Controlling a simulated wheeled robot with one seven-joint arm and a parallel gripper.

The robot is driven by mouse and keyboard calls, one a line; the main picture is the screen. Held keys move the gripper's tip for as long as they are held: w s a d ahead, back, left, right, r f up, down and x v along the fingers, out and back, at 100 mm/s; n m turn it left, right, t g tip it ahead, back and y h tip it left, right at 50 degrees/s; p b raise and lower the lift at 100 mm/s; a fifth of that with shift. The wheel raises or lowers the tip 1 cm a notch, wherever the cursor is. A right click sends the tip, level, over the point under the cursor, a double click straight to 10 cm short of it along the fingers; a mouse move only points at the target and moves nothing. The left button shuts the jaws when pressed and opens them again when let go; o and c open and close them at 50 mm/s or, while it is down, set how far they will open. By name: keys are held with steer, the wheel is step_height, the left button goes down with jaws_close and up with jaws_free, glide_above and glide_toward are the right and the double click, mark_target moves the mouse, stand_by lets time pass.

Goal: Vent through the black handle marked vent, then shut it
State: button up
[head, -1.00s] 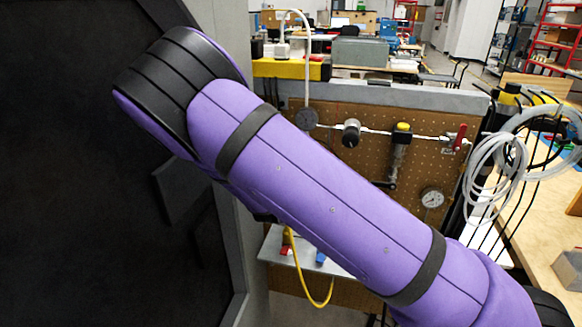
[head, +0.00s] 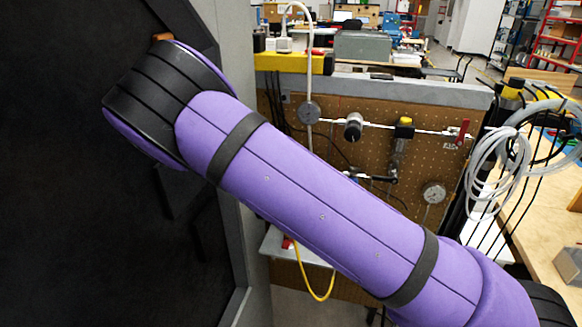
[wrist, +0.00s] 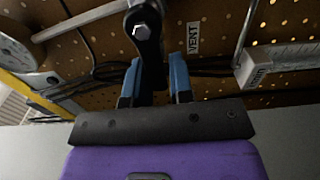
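The black handle (wrist: 147,45), with a bright bolt at its pivot, shows in the wrist view beside a white label reading VENT (wrist: 194,38), which appears upside down. My gripper (wrist: 154,78) has its two blue fingers on either side of the handle's lower part. The fingers stand apart; a gap seems to show on the right side, and contact on the left is unclear. In the head view my purple arm hides the gripper, and I cannot make out the vent handle for certain.
The brown pegboard panel (head: 290,140) carries a round gauge (head: 308,113), a dark knob (head: 353,127), a red-handled valve (head: 462,131) and a lower gauge (head: 433,192). Coiled clear tubing (head: 492,160) hangs at the right. A yellow hose (head: 317,294) loops below. A large dark panel fills the left.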

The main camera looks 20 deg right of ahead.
steer(key=o, duration=0.3)
steer(key=shift+s+a, duration=0.1)
steer(key=v, duration=1)
steer(key=shift+s+a, duration=0.1)
steer(key=shift+s, duration=0.15)
